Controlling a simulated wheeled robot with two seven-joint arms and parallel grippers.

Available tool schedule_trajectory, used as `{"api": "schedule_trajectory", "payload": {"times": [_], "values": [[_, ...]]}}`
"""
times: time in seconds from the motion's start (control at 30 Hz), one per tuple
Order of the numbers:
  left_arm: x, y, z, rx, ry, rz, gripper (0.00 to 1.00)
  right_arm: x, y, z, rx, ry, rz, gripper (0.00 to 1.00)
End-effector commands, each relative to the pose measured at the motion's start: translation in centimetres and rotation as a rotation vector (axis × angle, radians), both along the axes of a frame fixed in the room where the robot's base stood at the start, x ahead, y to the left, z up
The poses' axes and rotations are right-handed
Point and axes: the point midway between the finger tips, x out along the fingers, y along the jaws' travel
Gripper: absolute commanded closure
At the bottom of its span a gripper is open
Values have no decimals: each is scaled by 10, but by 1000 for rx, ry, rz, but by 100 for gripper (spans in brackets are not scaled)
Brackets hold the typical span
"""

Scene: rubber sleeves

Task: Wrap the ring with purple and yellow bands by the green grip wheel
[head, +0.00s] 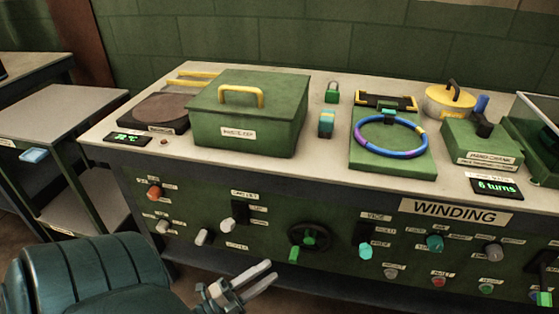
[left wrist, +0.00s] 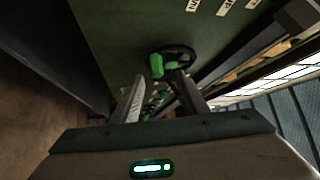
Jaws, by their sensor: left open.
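The ring (head: 398,154), blue and purple with a yellow band on its right side, lies tilted on a green base (head: 430,169) on the bench top. The green grip wheel (head: 309,240) is a dark handwheel with green grips on the bench's front panel. It also shows in the left wrist view (left wrist: 181,54), just beyond my fingers. My left gripper (head: 271,271) is open and empty, below and left of the wheel in the head view and apart from it. It also shows in the left wrist view (left wrist: 158,92). My right gripper is not in view.
The panel around the wheel carries several knobs and switches, including a teal knob (head: 365,251). A green box with a yellow handle (head: 250,118) stands on the bench left of the ring. A display (head: 497,187) reads "6 turns". A grey side table (head: 60,118) stands at left.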

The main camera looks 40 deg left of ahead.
Motion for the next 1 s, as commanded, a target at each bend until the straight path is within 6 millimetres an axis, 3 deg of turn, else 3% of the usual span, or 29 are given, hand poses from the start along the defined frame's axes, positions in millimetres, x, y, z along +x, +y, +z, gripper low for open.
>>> {"api": "schedule_trajectory", "payload": {"times": [0.2,0.4,0.83,1.0], "values": [[-41,9,-11,0,2,1,60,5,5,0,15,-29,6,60],[-64,14,-15,-1,0,1,60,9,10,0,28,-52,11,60],[-72,16,-16,0,-1,1,60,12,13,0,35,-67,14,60],[-72,16,-16,0,-1,0,98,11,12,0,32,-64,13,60]]}}
